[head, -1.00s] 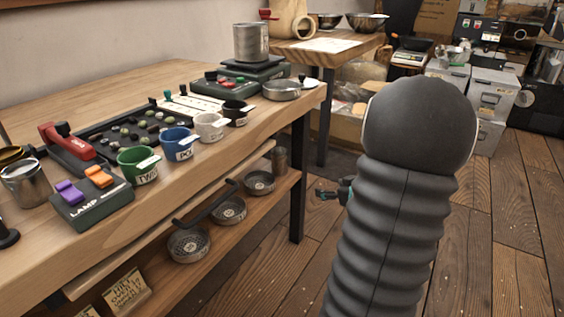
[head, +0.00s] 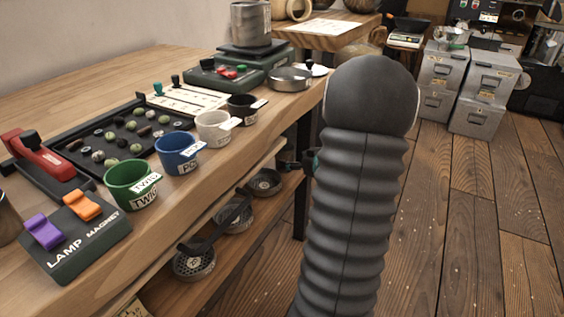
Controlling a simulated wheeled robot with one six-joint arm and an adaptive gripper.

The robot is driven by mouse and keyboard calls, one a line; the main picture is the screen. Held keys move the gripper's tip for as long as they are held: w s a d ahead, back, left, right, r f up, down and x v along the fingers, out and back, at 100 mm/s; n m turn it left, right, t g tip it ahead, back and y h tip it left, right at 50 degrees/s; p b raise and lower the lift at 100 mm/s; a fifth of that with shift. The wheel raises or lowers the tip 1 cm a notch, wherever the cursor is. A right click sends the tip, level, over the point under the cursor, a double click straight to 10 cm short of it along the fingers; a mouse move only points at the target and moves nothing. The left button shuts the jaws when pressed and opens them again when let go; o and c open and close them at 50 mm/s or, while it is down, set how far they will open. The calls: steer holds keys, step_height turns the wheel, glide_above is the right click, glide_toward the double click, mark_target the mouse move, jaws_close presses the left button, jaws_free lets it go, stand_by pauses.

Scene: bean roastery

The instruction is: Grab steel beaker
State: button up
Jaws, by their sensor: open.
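A steel beaker (head: 250,25) stands upright on a dark scale (head: 252,53) at the back of the workbench. Another metal vessel (head: 8,217) is only partly in view at the left edge. My gripper (head: 288,164) shows small beside the bench's right front edge, below the bench top, with its jaws open. It is apart from the beaker on the scale, lower and to the right. My thick grey arm hides part of the gripper.
Green (head: 132,184), blue (head: 178,153) and white (head: 213,128) cups line the bench's front, with a black cup (head: 243,108) and shallow pan (head: 288,79) beyond. A switch box (head: 78,237) is at front left. Sieves (head: 194,263) sit on the lower shelf.

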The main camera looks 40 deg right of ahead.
mark_target(285, 157)
steer(key=shift+b+x, duration=0.75)
steer(key=shift+x, duration=2.9)
steer(key=shift+d+f, duration=0.15)
steer(key=c, duration=1.1)
